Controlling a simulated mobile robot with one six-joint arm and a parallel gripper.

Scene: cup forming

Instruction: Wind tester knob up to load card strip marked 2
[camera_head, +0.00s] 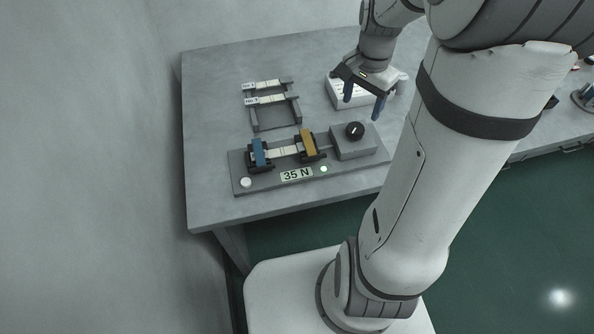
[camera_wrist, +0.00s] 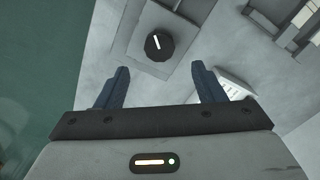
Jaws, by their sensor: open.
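The tester (camera_head: 240,188) is a grey bench unit near the table's front edge. Its black knob (camera_head: 354,131) has a white pointer line and sits on a grey block at the right end. A pale strip (camera_head: 281,152) spans the blue clamp (camera_head: 259,152) and the yellow clamp (camera_head: 307,144). The sign reads 35 N (camera_head: 297,174). My gripper (camera_head: 362,102) is open and empty, above and behind the knob. In the wrist view the knob (camera_wrist: 159,46) lies beyond the open fingertips (camera_wrist: 158,72), apart from them. The load card (camera_head: 343,91) is probably the white printed thing behind my gripper, partly hidden.
A grey rack (camera_head: 275,126) behind the tester holds strips labelled No.1 (camera_head: 266,85) and No.3 (camera_head: 264,99). A white button (camera_head: 246,182) and a lit greenish button (camera_head: 323,169) flank the sign. The table's left part is clear. A wall stands at the left.

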